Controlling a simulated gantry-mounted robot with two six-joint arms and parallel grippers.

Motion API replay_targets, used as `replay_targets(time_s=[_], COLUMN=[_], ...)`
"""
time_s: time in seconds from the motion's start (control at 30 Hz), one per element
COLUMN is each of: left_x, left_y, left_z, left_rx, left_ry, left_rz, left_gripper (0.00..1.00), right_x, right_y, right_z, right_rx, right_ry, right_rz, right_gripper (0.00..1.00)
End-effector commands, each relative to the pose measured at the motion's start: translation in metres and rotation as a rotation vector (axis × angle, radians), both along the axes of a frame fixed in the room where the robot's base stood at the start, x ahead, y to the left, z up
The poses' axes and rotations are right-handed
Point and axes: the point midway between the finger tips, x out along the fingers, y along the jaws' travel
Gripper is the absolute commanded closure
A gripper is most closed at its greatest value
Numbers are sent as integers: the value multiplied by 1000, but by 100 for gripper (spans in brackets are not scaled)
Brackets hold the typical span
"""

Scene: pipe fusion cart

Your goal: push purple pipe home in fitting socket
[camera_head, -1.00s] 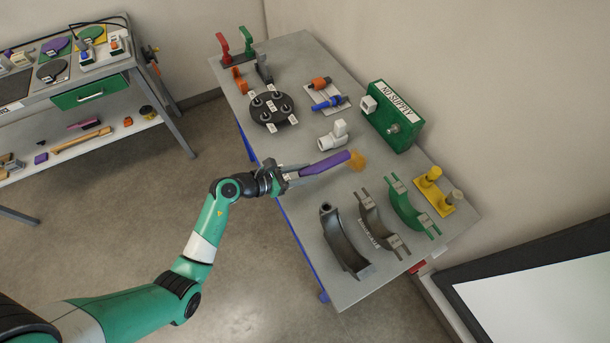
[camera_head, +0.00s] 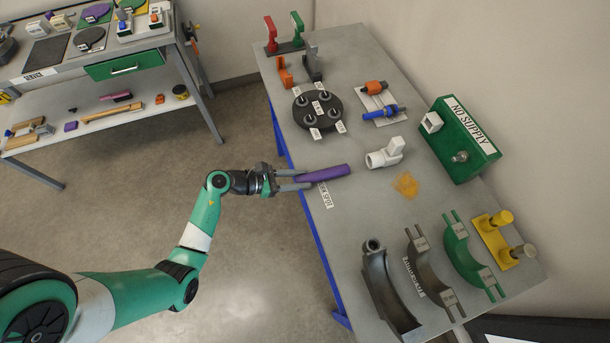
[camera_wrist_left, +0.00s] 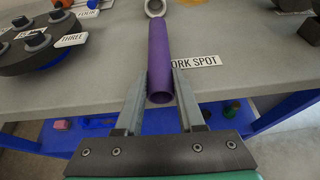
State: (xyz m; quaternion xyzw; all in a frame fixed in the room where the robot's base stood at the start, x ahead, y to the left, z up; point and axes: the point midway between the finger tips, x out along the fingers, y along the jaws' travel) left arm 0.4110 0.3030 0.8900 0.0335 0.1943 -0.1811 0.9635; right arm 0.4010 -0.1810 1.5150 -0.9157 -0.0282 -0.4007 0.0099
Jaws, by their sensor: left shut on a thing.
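The purple pipe (camera_head: 328,173) is held by my left gripper (camera_head: 304,180), whose fingers are shut on its near end at the table's left edge. The pipe points right toward the white elbow fitting (camera_head: 385,154). In the head view a small gap shows between the pipe's far end and the fitting's round socket. In the left wrist view the pipe (camera_wrist_left: 159,55) runs straight ahead between the fingers (camera_wrist_left: 158,98), with the fitting's ring (camera_wrist_left: 155,7) just past its far end. My right gripper is not in view.
A work spot label (camera_head: 324,195) and an orange patch (camera_head: 406,185) are on the table. A black disc with pegs (camera_head: 318,107) stands behind the pipe. The green no-supply box (camera_head: 460,140) is beyond the fitting. Curved clamps (camera_head: 386,290) stand nearer the front.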

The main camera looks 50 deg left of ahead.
Motion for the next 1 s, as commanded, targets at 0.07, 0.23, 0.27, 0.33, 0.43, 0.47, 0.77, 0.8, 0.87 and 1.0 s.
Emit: replay_targets(time_s=[0.07,0.23,0.27,0.33,0.43,0.47,0.77,0.8,0.87,1.0], left_x=[0,0,-1,-2,7,10,39,43,46,50], left_y=[0,1,1,1,-2,-3,-15,-16,-17,-19], left_z=[1,3,4,5,2,2,2,2,3,2], left_rx=[1,0,0,0,1,1,1,2,1,0], left_ry=[-1,0,-1,-1,0,0,0,-1,-1,0], left_rz=[1,1,1,0,-3,-3,-3,-2,-2,-1], left_gripper=[100,100,100,100,100,100,100,100,100,100], right_x=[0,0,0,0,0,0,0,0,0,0], right_y=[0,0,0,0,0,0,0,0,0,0], right_z=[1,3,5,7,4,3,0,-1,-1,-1], right_rx=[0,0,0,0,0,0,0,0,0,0], right_ry=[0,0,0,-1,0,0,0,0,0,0], right_rz=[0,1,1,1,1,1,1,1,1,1], right_gripper=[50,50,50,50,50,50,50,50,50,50])
